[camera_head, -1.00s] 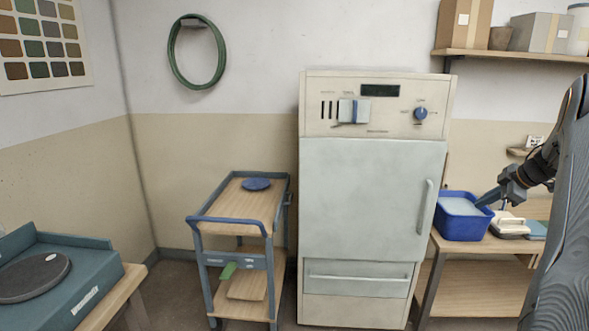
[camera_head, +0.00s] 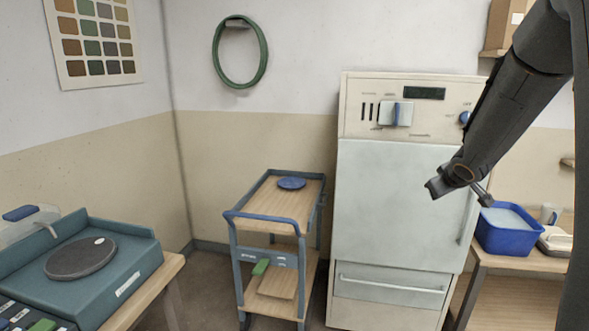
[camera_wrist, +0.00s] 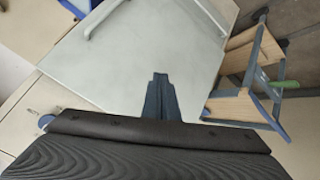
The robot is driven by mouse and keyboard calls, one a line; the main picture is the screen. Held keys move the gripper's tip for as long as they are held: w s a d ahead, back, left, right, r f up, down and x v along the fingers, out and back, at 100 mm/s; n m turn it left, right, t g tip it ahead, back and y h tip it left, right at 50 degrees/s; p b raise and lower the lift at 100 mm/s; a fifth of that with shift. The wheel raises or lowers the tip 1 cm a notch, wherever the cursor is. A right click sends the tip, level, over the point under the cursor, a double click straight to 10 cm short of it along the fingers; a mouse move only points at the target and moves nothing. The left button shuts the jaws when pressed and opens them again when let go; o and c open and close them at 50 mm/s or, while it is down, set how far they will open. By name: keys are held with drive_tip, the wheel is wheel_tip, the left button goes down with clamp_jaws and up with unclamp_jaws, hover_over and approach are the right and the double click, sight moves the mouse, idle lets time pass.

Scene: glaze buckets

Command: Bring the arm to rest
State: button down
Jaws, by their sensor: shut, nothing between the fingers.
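My gripper (camera_wrist: 160,80) shows in the wrist view with its two dark fingers together and nothing between them. It points toward the pale kiln door, clear of any object. In the head view my arm comes down from the upper right, and its end hangs in front of the right part of the kiln (camera_head: 390,200). The exact outline of the fingers is hard to read there. The blue tub (camera_head: 505,238), with pale contents, stands on the wooden bench just below and right of the arm's end.
A wooden trolley (camera_head: 262,205) with blue rails carries a blue disc (camera_head: 291,183). A teal box with a dark round plate (camera_head: 80,258) stands on the left table. Floor shows between that table and the trolley. A shelf with boxes is at the upper right.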

drive_tip(key=s+a+f+m+g, duration=0.1)
drive_tip(key=s+a+f+g, duration=0.1)
drive_tip(key=s+a, duration=0.5)
drive_tip(key=s+a+f+m+g+y, duration=0.1)
drive_tip(key=s+a+f+g, duration=0.2)
drive_tip(key=s+a, duration=0.5)
drive_tip(key=s+a+f+m+g+y, duration=0.1)
drive_tip(key=s+a+f+g, duration=0.2)
drive_tip(key=s, duration=1.5)
drive_tip(key=a+f, duration=0.2)
drive_tip(key=a, duration=0.3)
drive_tip(key=shift+s+m, duration=0.3)
drive_tip(key=shift+s, duration=0.05)
drive_tip(key=shift+f, duration=0.1)
